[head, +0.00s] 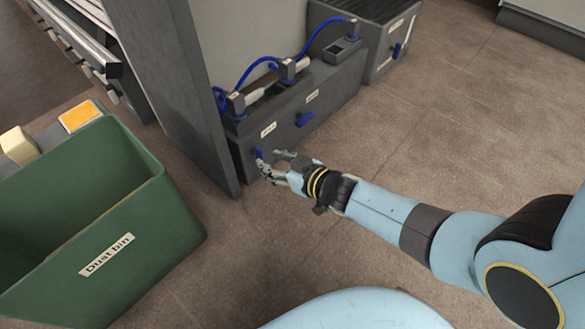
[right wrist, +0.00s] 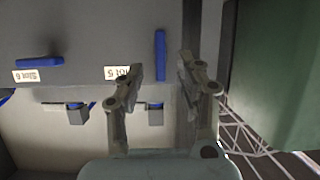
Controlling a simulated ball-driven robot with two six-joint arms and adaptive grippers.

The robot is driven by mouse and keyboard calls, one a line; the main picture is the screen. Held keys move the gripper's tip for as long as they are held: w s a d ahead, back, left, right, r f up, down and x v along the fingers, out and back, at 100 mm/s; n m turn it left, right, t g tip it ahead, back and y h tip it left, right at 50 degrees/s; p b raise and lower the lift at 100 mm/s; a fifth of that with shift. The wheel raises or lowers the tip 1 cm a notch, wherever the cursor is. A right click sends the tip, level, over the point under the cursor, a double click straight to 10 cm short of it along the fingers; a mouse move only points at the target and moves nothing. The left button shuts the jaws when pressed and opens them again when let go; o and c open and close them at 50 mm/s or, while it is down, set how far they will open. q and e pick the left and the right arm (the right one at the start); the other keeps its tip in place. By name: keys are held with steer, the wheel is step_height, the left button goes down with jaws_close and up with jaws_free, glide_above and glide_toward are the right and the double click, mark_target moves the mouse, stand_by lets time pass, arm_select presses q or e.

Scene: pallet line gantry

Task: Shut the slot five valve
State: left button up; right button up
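The slot five valve's blue handle (head: 259,153) is on the front of a dark grey box (head: 335,95). In the right wrist view, this handle (right wrist: 160,55) stands upright in the picture beside the upside-down "Slot 5" label (right wrist: 116,72), which a finger partly covers. My right gripper (head: 270,160) is at the handle. Its fingers (right wrist: 160,70) are apart, one on each side of the handle, with gaps showing. I cannot tell how far the handle is from the fingertips in depth. My left gripper is not in view.
The Slot 6 blue handle (right wrist: 40,62) lies level in the right wrist view; it also shows in the head view (head: 305,119). Blue hoses (head: 262,65) run above the box. A dark upright panel (head: 180,90) and green dust bin (head: 165,235) stand left. Floor at right is clear.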

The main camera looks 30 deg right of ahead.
steer(key=v, duration=0.7)
steer(key=shift+s, duration=0.25)
steer(key=shift+r, duration=0.1)
